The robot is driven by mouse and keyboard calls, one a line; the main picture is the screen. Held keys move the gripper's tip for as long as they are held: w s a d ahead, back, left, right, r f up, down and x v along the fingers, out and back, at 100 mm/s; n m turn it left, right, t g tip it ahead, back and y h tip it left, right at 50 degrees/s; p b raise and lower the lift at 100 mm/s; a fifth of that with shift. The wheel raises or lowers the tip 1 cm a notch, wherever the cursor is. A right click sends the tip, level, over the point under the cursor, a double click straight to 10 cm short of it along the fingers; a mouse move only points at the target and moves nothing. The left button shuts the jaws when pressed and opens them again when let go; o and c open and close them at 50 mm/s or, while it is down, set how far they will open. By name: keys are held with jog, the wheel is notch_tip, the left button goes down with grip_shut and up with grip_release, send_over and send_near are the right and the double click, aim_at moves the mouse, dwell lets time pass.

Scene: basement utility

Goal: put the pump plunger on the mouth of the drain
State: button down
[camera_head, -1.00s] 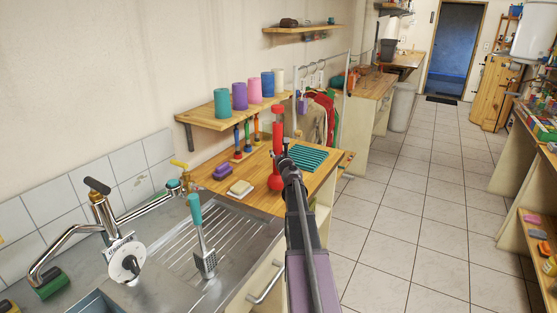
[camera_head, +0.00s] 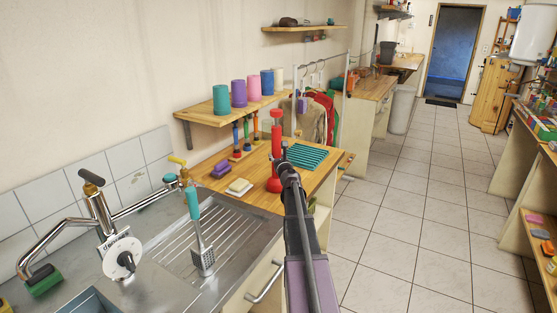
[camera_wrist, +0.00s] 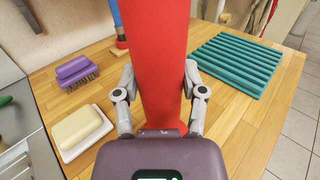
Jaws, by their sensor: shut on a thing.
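The pump plunger is a tall red tool (camera_head: 276,143) with a wide round foot, upright over the wooden counter behind the sink. In the wrist view its red body (camera_wrist: 157,60) fills the space between my two fingers. My gripper (camera_head: 284,160) is shut on it from the near side. I cannot tell if its foot touches the wood. A white disc (camera_head: 118,262) with a dark centre and a small label sits on the steel sink top at the lower left; I cannot tell if it is the drain.
A soap bar on a white dish (camera_head: 240,187), a purple brush (camera_head: 221,169) and a teal ribbed mat (camera_head: 308,157) lie around the plunger. A chrome tap (camera_head: 98,205) rises left. A wall shelf (camera_head: 225,120) holds cups.

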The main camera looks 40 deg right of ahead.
jog(key=shift+f, duration=0.15)
jog(key=shift+c, duration=0.8)
grip_release()
jog(key=shift+r, duration=0.2)
jog(key=v, duration=1.2)
jog(key=shift+o, duration=0.2)
